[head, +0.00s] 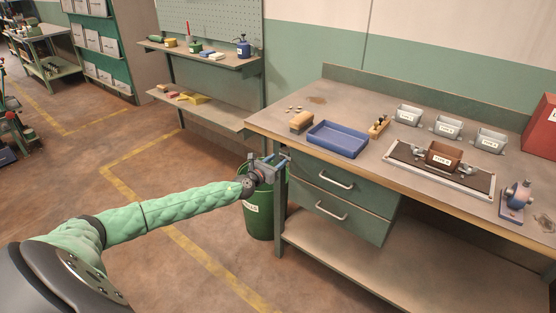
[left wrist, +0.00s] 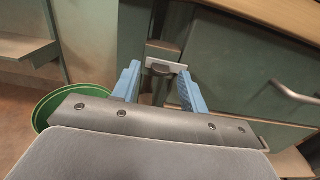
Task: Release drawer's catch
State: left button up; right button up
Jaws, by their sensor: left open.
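The bench has two green drawers: an upper drawer (head: 316,170) and a lower drawer (head: 352,222), each with a metal bar handle. Both look shut. In the left wrist view a small pale metal catch (left wrist: 167,66) with a dark, rounded part sits at the left edge of the drawer front (left wrist: 225,70). My left gripper (head: 277,160) is at the left end of the drawers, by the bench leg. Its blue fingers (left wrist: 158,88) are open, one on each side of the catch. I cannot tell whether they touch it. My right gripper is not in view.
A green bin (head: 260,214) stands on the floor just under my left gripper. The bench top (head: 372,170) overhangs the drawers and holds a blue tray (head: 338,139), a brush, grey hoppers and a brown hopper (head: 444,157). Shelves (head: 205,112) stand to the left.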

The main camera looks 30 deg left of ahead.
pick_arm(q)
jog(key=shift+w, duration=0.6)
jog(key=shift+d, duration=0.1)
grip_shut()
